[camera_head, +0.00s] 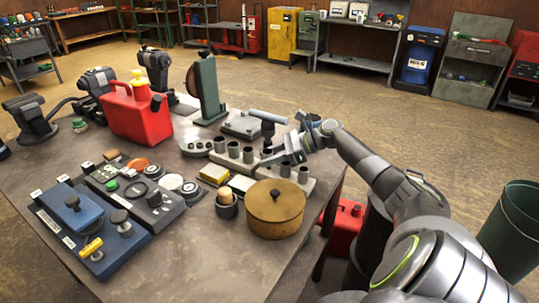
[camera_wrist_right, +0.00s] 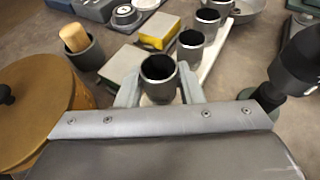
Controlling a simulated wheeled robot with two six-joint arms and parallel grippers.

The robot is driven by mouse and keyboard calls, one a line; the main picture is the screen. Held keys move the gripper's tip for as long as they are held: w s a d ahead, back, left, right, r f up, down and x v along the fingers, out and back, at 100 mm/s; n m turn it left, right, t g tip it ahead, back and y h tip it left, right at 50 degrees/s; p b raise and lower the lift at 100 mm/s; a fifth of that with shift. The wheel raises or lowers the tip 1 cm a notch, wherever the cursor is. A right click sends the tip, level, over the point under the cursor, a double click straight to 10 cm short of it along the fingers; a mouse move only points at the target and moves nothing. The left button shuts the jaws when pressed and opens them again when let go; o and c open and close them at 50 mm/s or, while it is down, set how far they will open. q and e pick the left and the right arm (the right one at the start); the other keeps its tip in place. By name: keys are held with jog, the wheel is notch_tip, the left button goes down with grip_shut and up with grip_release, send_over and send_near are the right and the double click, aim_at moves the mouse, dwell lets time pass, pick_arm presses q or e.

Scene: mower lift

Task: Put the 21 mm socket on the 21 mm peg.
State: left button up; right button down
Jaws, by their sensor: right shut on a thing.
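My right gripper (camera_head: 268,158) reaches in from the right over the socket rail (camera_head: 258,170). In the right wrist view my right gripper (camera_wrist_right: 158,92) has its two pale fingers on either side of a dark grey, open-topped socket (camera_wrist_right: 158,72), shut on it. The socket stands upright. I cannot tell whether its bottom rests on the rail or hangs above it. Several similar sockets (camera_head: 234,149) stand in a row to its left, and more (camera_head: 303,174) to its right. No size mark is readable, and the 21 mm peg cannot be picked out. My left gripper is not in view.
A brown lidded pot (camera_head: 275,208) stands close in front of the rail. Yellow-and-grey blocks (camera_head: 214,174) and a small cup (camera_head: 227,204) are nearby. The table's front middle is clear.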

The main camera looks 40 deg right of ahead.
jog(key=shift+s+f, duration=0.1)
jog(key=shift+f, duration=0.15)
jog(key=c, duration=1)
grip_release()
jog(key=shift+s+f, duration=0.1)
jog(key=shift+f, duration=0.1)
jog(key=shift+o, duration=0.2)
jog(key=shift+a, duration=0.1)
jog(key=shift+r+b, duration=0.3)
jog(key=shift+r, duration=0.05)
jog(key=b+v, duration=0.1)
jog(key=v, duration=1.1)
jog(key=shift+r+b, duration=0.4)
jog(key=shift+r, duration=0.05)
